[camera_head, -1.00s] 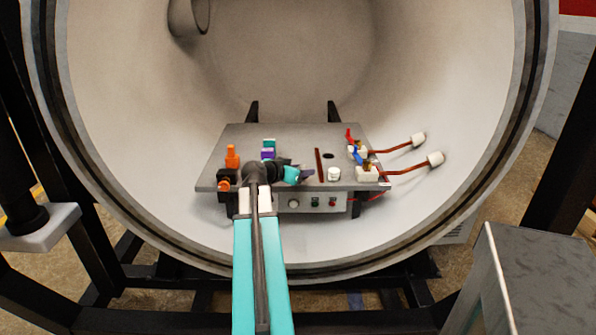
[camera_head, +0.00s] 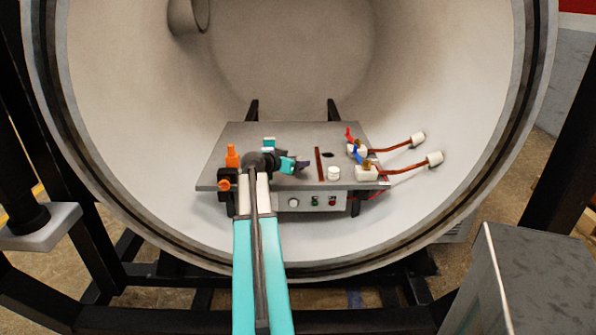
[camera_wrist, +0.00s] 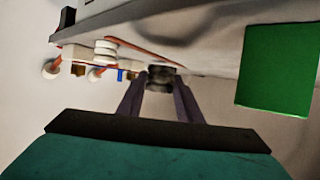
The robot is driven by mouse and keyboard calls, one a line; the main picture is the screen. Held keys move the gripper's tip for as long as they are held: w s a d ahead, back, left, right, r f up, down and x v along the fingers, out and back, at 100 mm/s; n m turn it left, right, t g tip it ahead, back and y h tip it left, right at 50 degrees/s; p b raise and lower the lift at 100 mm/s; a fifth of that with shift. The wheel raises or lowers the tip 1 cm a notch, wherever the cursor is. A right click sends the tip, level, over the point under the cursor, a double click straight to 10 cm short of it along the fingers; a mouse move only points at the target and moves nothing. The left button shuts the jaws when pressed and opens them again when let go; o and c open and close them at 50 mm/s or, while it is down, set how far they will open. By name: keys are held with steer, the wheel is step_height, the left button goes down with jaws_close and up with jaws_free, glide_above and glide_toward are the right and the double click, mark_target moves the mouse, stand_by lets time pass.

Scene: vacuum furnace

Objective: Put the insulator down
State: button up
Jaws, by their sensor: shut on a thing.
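My gripper (camera_head: 301,166) is over the grey plate (camera_head: 240,140) inside the chamber, with its dark fingers pointing right. In the wrist view, my gripper (camera_wrist: 160,85) is shut on a small dark, short round piece, which I take to be the insulator (camera_wrist: 160,77). In the head view the held piece cannot be made out. A white round insulator (camera_head: 333,173) stands on the plate's front right and also shows, ribbed, in the wrist view (camera_wrist: 105,50). Whether the held piece touches the plate cannot be told.
A reddish strip (camera_head: 319,163) and a dark round spot (camera_head: 327,155) lie right of my gripper. Copper leads with white ends (camera_head: 418,139) stick out at right. An orange-topped fitting (camera_head: 232,156) is at left. A green block (camera_wrist: 278,70) is close in the wrist view.

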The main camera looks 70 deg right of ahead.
steer(key=shift+f+p, duration=0.35)
steer(key=shift+f, duration=1.4)
steer(key=shift+f, duration=0.1)
steer(key=o, duration=1.1)
steer(key=b+v, duration=0.1)
steer(key=v, duration=1.1)
